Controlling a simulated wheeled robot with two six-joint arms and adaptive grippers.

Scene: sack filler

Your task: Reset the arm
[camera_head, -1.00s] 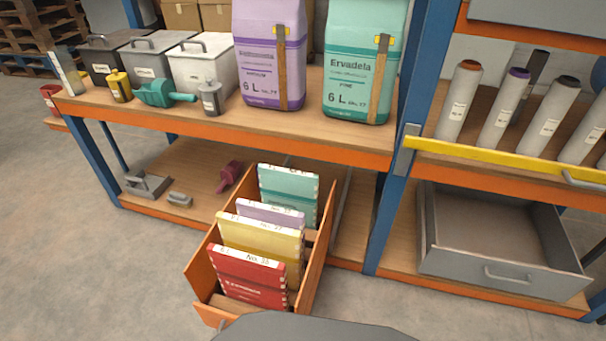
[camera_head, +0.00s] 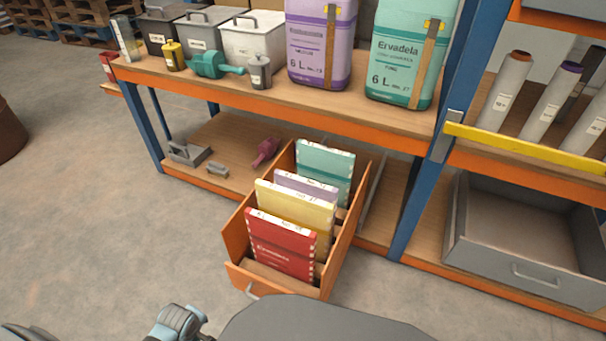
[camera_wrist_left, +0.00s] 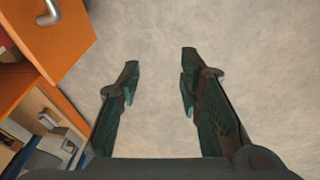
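My left gripper (camera_wrist_left: 158,85) shows in the left wrist view with its two dark fingers spread wide. It is open and empty above the bare concrete floor. In the head view, part of my left arm (camera_head: 178,322) shows at the bottom edge, but its fingers cannot be made out there. The pulled-out orange drawer (camera_head: 236,239) stands beyond the arm and holds several flat sacks, among them a red one (camera_head: 281,246) and a yellow one (camera_head: 296,208). In the left wrist view the drawer front (camera_wrist_left: 75,40) is at the upper left. My right gripper is not in view.
The shelf edge (camera_head: 300,116) carries a purple sack (camera_head: 318,50), a green sack (camera_head: 395,60), lidded bins and a teal scoop (camera_head: 212,66). A grey drawer (camera_head: 535,262) sits at the lower right. The floor (camera_head: 90,215) at left is clear.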

